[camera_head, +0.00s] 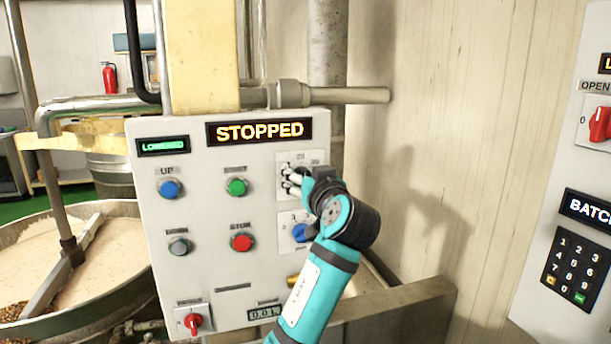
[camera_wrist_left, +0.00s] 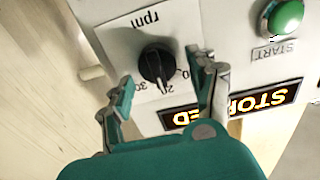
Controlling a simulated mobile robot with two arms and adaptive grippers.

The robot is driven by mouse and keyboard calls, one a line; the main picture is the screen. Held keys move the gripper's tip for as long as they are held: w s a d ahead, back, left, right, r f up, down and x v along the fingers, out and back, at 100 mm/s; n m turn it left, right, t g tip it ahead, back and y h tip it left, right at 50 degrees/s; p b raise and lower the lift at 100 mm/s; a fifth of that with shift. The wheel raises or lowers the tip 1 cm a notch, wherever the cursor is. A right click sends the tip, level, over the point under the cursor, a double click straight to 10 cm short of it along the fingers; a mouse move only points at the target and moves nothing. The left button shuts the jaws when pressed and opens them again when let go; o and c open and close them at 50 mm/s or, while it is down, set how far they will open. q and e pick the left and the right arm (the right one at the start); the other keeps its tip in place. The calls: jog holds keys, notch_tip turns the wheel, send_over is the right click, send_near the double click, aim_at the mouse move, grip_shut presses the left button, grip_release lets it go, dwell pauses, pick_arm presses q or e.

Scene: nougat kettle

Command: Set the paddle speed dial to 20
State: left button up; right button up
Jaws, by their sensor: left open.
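The paddle speed dial is a black round knob (camera_wrist_left: 157,65) on a white plate marked rpm, with 20 and 30 readable beside it. The wrist view shows it upside down, and I cannot clearly read its setting. In the head view my gripper mostly hides the knob on its plate (camera_head: 316,158). My left gripper (camera_head: 286,178) is open in front of the plate. In the wrist view the open fingers (camera_wrist_left: 166,78) stand on either side of the knob; I cannot tell whether they touch it. My right gripper is not in view.
Close around the dial are the green START button (camera_head: 236,187), a blue knob (camera_head: 299,232) below, and the red STOP button (camera_head: 241,243). The display above reads STOPPED (camera_head: 260,131). A second panel with a keypad (camera_head: 574,265) stands at right. A kettle (camera_head: 122,208) stands at left.

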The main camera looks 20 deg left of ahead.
pick_arm(q)
jog(key=v, duration=0.7)
jog(key=shift+s+d, duration=0.15)
jog(key=shift+s, duration=0.05)
